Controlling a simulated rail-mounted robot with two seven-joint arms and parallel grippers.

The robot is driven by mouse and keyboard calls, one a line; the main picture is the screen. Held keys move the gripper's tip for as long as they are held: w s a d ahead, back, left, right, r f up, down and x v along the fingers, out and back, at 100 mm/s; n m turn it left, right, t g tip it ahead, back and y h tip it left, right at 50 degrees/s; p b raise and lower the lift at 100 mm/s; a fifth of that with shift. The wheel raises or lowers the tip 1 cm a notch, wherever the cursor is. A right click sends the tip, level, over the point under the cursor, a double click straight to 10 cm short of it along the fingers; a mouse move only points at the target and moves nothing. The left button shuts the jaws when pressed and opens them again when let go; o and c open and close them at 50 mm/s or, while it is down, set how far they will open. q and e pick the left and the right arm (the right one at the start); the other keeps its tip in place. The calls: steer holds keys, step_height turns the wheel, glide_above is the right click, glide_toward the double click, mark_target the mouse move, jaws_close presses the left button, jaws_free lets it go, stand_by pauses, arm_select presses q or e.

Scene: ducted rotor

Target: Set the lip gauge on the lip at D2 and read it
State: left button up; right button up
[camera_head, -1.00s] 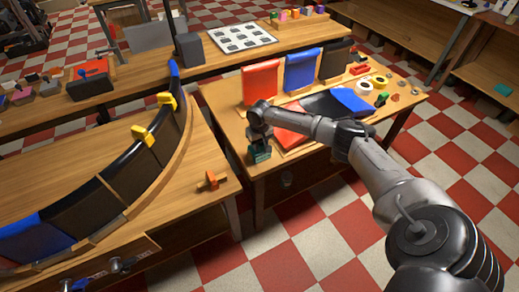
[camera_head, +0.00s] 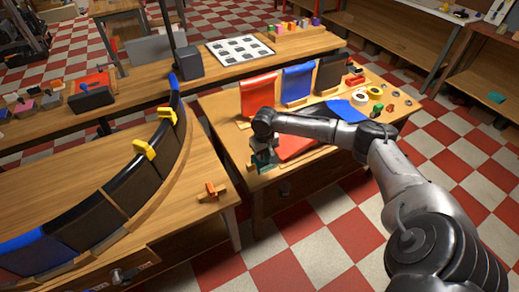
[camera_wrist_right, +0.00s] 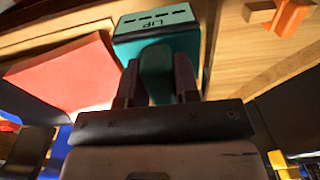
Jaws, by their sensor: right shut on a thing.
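The lip gauge is a teal block marked LIP (camera_wrist_right: 157,27) with a narrower teal grip. My right gripper (camera_wrist_right: 157,82) is shut on that grip in the right wrist view. In the head view the gauge (camera_head: 263,161) hangs under my right wrist, at the left front part of the right-hand table; contact with the table cannot be told. The curved duct (camera_head: 133,180) stands to the left on another table, with dark and blue panels. No D2 mark is readable. My left gripper is out of view.
Two yellow clips (camera_head: 144,149) sit on the duct's edge. An orange piece on a wooden block (camera_head: 212,190) stands near the duct table's right corner. Red (camera_head: 259,94), blue (camera_head: 298,82) and black panels stand behind my right forearm. A gap separates the tables.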

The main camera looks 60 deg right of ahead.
steer(key=s+a+r+p, duration=0.3)
steer(key=s+r+p, duration=0.2)
steer(key=r+p, duration=0.3)
steer(key=shift+s+a+r, duration=0.2)
steer(key=shift+r, duration=0.3)
stand_by(0.6)
